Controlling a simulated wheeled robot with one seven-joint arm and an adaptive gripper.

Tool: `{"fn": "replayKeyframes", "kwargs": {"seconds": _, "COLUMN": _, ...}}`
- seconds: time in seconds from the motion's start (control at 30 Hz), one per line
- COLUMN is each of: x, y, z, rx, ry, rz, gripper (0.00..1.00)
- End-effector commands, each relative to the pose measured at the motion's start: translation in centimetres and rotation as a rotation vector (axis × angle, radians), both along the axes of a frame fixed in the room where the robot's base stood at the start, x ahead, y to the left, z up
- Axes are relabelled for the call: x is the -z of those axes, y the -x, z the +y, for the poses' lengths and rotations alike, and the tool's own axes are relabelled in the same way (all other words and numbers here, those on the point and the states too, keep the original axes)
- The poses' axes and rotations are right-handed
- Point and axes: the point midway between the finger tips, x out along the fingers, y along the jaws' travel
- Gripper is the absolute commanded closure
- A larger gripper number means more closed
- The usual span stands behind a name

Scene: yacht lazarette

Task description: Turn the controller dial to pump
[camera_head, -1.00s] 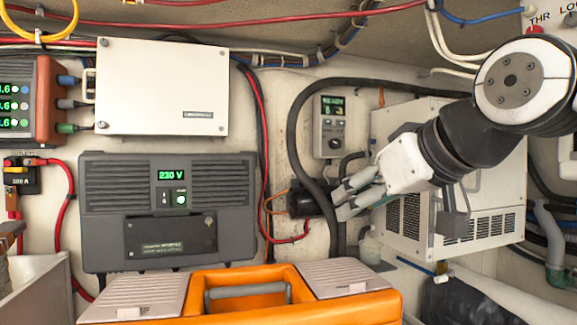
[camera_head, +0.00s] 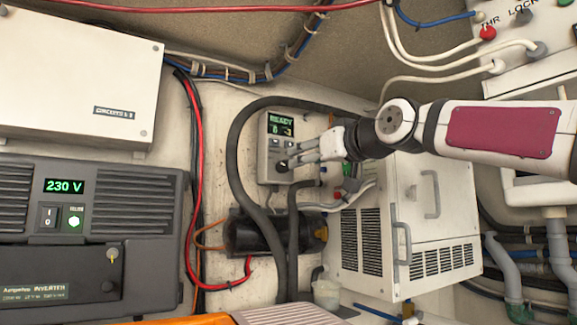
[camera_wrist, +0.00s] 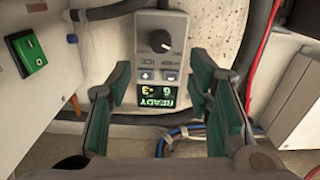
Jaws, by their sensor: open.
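The controller (camera_head: 264,150) is a small light grey box on the wall with a green display that reads READY. In the wrist view the controller appears upside down, with the dial (camera_wrist: 160,41) clear near the top middle. Labels by the dial are too small to read surely. My gripper (camera_head: 303,154) is in front of the controller, reaching in from the right. In the wrist view its green-padded fingers stand apart on either side of the controller, and nothing is held between them.
A thick black hose (camera_head: 233,150) loops around the controller's left side. A white vented unit (camera_head: 405,200) stands below my arm. A dark cylindrical pump (camera_head: 250,237) is beneath. The inverter (camera_head: 135,200) is at left. In the wrist view a green switch (camera_wrist: 28,52) is at upper left.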

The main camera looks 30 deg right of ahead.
Motion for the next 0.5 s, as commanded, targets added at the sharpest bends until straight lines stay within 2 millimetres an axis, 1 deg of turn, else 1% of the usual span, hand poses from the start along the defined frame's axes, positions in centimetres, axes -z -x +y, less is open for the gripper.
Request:
{"fn": "replayKeyframes", "kwargs": {"seconds": 0.03, "x": 0.0, "y": -1.0, "z": 0.3, "rx": -0.003, "ry": 0.003, "rz": 0.001, "gripper": 0.53}}
{"fn": "replayKeyframes", "kwargs": {"seconds": 0.2, "x": 0.0, "y": -3.4, "z": 0.2, "rx": -0.003, "ry": 0.002, "rz": 0.000, "gripper": 0.53}}
{"fn": "replayKeyframes", "kwargs": {"seconds": 0.5, "x": 0.0, "y": -6.9, "z": 0.2, "rx": -0.003, "ry": 0.000, "rz": -0.001, "gripper": 0.53}}
